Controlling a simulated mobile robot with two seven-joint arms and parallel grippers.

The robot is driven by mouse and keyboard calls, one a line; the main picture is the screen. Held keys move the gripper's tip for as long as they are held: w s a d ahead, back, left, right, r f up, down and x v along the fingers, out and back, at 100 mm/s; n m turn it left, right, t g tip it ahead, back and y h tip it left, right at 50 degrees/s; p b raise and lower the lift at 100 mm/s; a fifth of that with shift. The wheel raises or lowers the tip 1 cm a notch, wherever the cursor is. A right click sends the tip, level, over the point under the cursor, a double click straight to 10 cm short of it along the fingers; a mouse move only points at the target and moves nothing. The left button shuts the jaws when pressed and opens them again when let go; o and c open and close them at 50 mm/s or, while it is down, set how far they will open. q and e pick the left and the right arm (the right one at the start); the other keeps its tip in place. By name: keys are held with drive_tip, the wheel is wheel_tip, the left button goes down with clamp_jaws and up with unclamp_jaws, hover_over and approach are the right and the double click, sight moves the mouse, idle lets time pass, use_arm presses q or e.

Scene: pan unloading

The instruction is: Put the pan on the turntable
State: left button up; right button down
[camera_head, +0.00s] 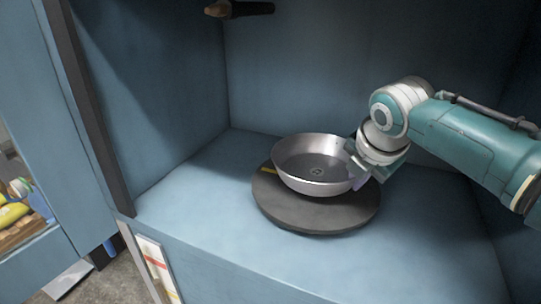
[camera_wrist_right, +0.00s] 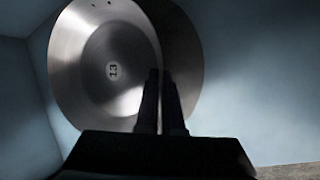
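The pan (camera_head: 316,182) is a round metal pan, upright, over the dark round turntable (camera_head: 325,216). It sits toward the turntable's back left; whether it rests on the surface or hangs just above it is hard to tell. My right gripper (camera_head: 357,163) is at the pan's right rim. In the right wrist view, its two dark fingers (camera_wrist_right: 160,100) are close together at the rim of the pan (camera_wrist_right: 80,60), seemingly pinching it; the contact is shadowed. The pan's bottom shows a small label. My left gripper is not in view.
The turntable stands on the floor of a blue cabinet compartment (camera_head: 210,200), with walls at the left, back and right. A brown and black object (camera_head: 240,9) juts in at the top. The compartment floor around the turntable is clear.

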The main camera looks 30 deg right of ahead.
drive_tip(key=shift+f, duration=0.95)
drive_tip(key=shift+f, duration=0.15)
drive_tip(key=c, duration=1.1)
unclamp_jaws()
drive_tip(key=shift+o, duration=0.2)
drive_tip(key=shift+r, duration=0.35)
drive_tip(key=p+v, duration=0.4)
drive_tip(key=v, duration=0.6)
drive_tip(key=s+a+m+g+y, duration=0.1)
drive_tip(key=s+a+m, duration=0.5)
drive_tip(key=s+m, duration=0.3)
drive_tip(key=s+a+f+m+y, duration=0.1)
drive_tip(key=s+a+m+y, duration=0.1)
drive_tip(key=s+a+m, duration=0.5)
drive_tip(key=s+m, duration=0.2)
drive_tip(key=s, duration=0.3)
drive_tip(key=shift+s+a+f+m+g, duration=0.2)
drive_tip(key=shift+s+a+m+g, duration=0.1)
drive_tip(key=shift+g, duration=0.1)
